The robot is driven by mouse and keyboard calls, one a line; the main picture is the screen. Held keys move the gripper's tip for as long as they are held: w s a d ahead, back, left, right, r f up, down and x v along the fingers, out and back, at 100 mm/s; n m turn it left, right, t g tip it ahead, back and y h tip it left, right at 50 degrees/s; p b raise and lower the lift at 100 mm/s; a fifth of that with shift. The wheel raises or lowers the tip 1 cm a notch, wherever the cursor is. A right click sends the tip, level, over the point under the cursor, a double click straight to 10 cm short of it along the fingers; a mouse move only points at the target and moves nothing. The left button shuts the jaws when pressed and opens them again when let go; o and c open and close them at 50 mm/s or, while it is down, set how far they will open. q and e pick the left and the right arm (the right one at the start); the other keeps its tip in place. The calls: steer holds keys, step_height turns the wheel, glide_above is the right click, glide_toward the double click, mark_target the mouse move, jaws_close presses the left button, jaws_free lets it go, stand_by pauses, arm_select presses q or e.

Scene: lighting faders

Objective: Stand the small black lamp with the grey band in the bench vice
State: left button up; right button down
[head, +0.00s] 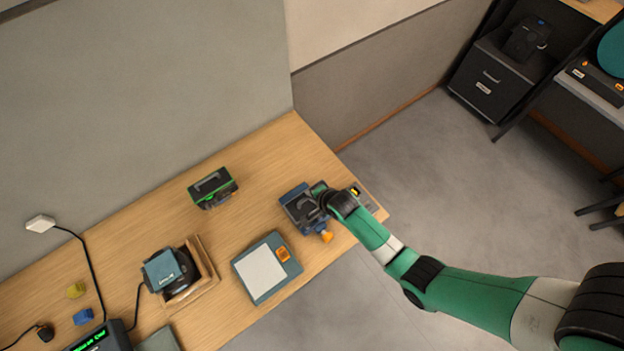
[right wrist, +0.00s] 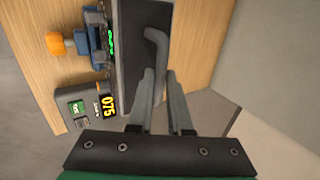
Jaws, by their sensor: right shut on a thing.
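The small black lamp (head: 302,208) has a grey bent handle and shows at the blue bench vice (head: 289,195) near the table's right end. In the right wrist view the lamp (right wrist: 135,55) is a dark slab beside the blue vice (right wrist: 82,22). My right gripper (head: 323,198) is shut on the lamp's handle, which passes between its fingers (right wrist: 160,85). The lamp overlaps the vice in the head view; I cannot tell whether it sits in the jaws. The grey band is not clear. My left gripper is not in view.
A black lamp with a green band (head: 213,188) stands to the left. A tablet-like pad (head: 266,268) lies in front. A small box with a lit display (right wrist: 86,106) stands near the vice's orange knob (right wrist: 55,43). A wooden tray (head: 204,258) is further left.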

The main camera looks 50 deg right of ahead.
steer(key=shift+w, duration=0.15)
steer(key=shift+f+b, duration=0.75)
steer(key=shift+b, duration=0.05)
steer(key=shift+f, duration=0.1)
stand_by(0.4)
steer(key=shift+f+b, duration=0.3)
steer(key=shift+f, duration=0.35)
stand_by(0.5)
steer(key=c, duration=0.8)
jaws_free()
steer(key=shift+o, duration=1.2)
steer(key=shift+s+f+b, duration=0.2)
steer(key=shift+f+b, duration=0.05)
steer(key=shift+b, duration=0.05)
steer(key=o, duration=0.6)
steer(key=shift+r, duration=0.1)
steer(key=shift+c, duration=0.2)
